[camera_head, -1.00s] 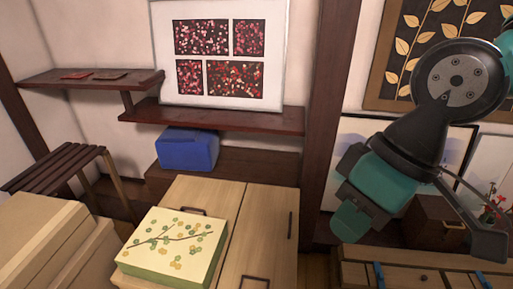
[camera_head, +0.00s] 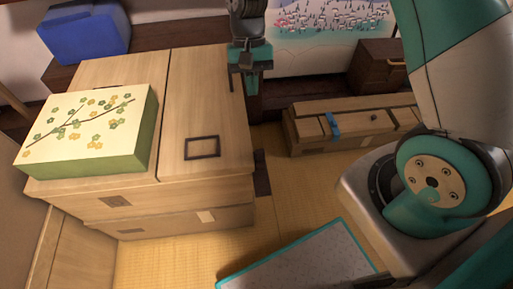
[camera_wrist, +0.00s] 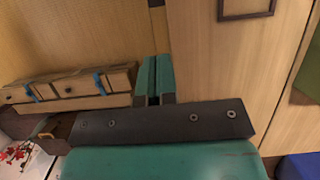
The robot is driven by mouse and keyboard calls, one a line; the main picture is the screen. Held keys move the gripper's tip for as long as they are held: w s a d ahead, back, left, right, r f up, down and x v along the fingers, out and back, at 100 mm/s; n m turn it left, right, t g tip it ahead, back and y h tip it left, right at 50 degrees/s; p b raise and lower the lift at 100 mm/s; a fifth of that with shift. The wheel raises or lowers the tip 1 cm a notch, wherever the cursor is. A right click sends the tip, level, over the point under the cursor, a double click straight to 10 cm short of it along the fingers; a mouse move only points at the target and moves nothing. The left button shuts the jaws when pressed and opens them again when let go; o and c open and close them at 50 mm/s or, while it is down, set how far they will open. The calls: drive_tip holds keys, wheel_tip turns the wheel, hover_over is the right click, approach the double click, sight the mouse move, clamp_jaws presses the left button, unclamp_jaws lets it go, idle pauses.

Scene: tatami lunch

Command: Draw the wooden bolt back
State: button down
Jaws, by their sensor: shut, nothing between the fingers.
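A low wooden chest (camera_head: 305,145) stands on the floor right of the cabinet. A pale bar with a dark knob (camera_head: 374,117) and blue bands lies along it; this looks like the wooden bolt, though its ends are unclear. In the wrist view the chest (camera_wrist: 40,103) is at the left, with the knob (camera_wrist: 68,90) between blue bands. My gripper (camera_head: 252,92) is shut and empty, teal fingers pointing down, near the cabinet's far right corner. It is left of the bolt and apart from it. The fingertips also show in the wrist view (camera_wrist: 155,60).
A pale wooden cabinet (camera_head: 205,110) with a square dark handle fills the left. A flowered box (camera_head: 90,130) sits on it, with a blue box (camera_head: 85,35) behind. A teal-edged mat (camera_head: 300,260) lies in front. Tatami floor (camera_head: 295,190) before the chest is clear.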

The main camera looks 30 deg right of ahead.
sight(260, 157)
drive_tip(key=b+x, duration=0.1)
drive_tip(key=x, duration=0.3)
drive_tip(key=s+b+x, duration=0.1)
drive_tip(key=x, duration=0.3)
drive_tip(key=s+r+b+x, duration=0.1)
drive_tip(key=x, duration=0.3)
drive_tip(key=shift+a, duration=0.25)
drive_tip(key=shift+s+a, duration=0.15)
drive_tip(key=shift+s, duration=0.4)
